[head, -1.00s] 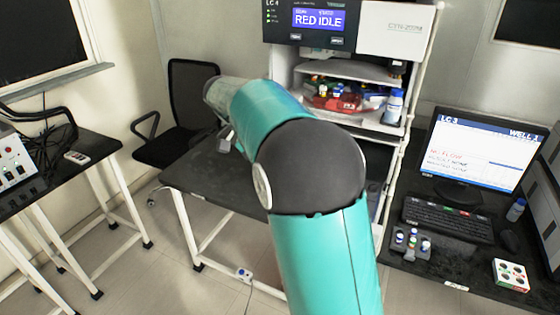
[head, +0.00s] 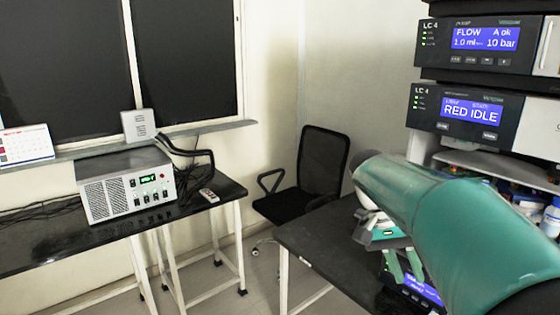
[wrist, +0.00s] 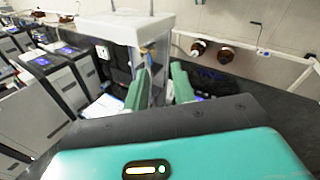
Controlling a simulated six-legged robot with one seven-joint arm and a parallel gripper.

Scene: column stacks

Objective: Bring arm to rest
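My teal arm reaches in from the right edge of the head view, over the black bench (head: 318,243). My gripper (head: 404,266) hangs at its end with green fingers pointing down, close to the bench and the instrument stack. In the wrist view my gripper (wrist: 160,88) shows two green fingers apart with nothing held between them. The gap between the fingertips and the surfaces behind them cannot be told.
Instrument units (head: 466,115) with lit screens stand at right, reading "RED IDLE" and "FLOW". A black office chair (head: 318,175) stands behind the bench. A grey power box (head: 125,187) and a small remote (head: 209,196) are on the left table (head: 60,240). Floor shows between the tables.

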